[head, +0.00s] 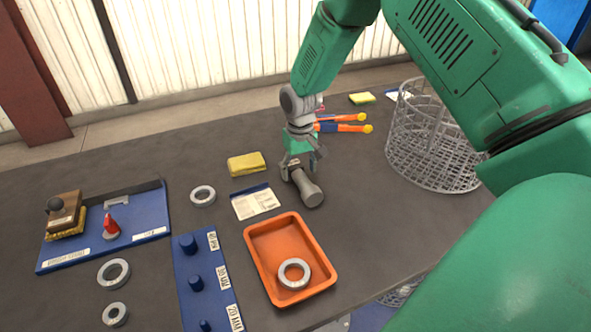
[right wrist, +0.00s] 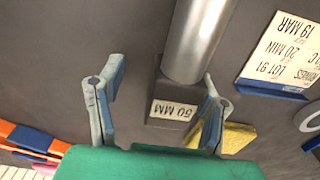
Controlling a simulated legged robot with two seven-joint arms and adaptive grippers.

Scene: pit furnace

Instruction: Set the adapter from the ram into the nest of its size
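A grey metal cylinder (head: 312,196) on a dark block (head: 298,172) lies on the dark bench, beyond the orange tray. The right wrist view shows the cylinder (right wrist: 197,40) and the block (right wrist: 178,95) with a label reading 50 MM. My right gripper (head: 303,158) is over the block end, fingers apart. In the right wrist view its fingertips (right wrist: 155,90) stand to either side of the block, with no clear grip. A blue board (head: 208,282) carries several blue pegs of different sizes, each with a small white label. My left gripper is not in view.
An orange tray (head: 263,245) holds a metal ring (head: 294,273). More rings lie left. A blue panel (head: 140,240) carries a red handle (head: 110,227) and a wooden block. A card (head: 256,201), yellow sponge (head: 246,164), orange-handled tools (head: 345,127) and wire basket (head: 432,150) surround my right gripper.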

